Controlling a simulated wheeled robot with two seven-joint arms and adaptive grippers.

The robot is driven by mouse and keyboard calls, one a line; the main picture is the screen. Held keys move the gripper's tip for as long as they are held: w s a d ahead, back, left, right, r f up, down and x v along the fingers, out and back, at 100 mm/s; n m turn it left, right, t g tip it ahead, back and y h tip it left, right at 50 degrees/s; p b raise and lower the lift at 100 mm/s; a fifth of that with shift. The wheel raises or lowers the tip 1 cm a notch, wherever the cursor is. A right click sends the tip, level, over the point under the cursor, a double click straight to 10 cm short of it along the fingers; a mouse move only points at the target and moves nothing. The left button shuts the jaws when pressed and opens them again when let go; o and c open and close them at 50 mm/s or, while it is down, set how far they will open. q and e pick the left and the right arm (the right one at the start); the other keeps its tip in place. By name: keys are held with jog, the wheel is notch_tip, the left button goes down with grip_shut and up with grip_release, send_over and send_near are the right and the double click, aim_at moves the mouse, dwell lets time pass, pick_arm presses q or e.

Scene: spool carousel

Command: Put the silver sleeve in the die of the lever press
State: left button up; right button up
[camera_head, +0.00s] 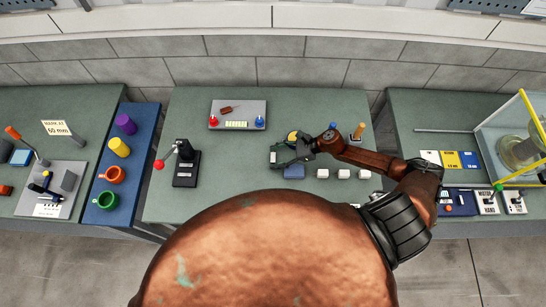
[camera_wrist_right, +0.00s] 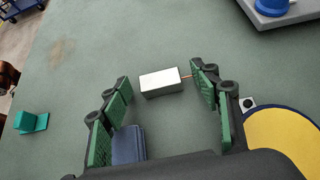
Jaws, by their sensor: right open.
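A small silver block-like piece (camera_wrist_right: 162,82), apparently the silver sleeve, lies on the green table in the right wrist view. It is between and slightly beyond the fingertips of my right gripper (camera_wrist_right: 160,78), with a gap on each side. My right gripper (camera_head: 278,154) is open and empty over the middle table in the head view, where it hides the sleeve. A black device with a red-balled lever (camera_head: 186,168), which looks like the lever press, stands left of the gripper. Its die cannot be made out. My left gripper is not in view.
A blue block (camera_wrist_right: 128,145) and a yellow disc (camera_wrist_right: 285,140) flank my right gripper. White blocks (camera_head: 343,174) stand to its right in the head view. A grey tray (camera_head: 220,122) sits behind. The table between press and gripper looks clear.

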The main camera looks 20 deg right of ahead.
jog(key=shift+c, duration=0.4)
jog(key=c, duration=1.1)
jog(key=shift+o, duration=0.2)
jog(key=shift+r, duration=0.1)
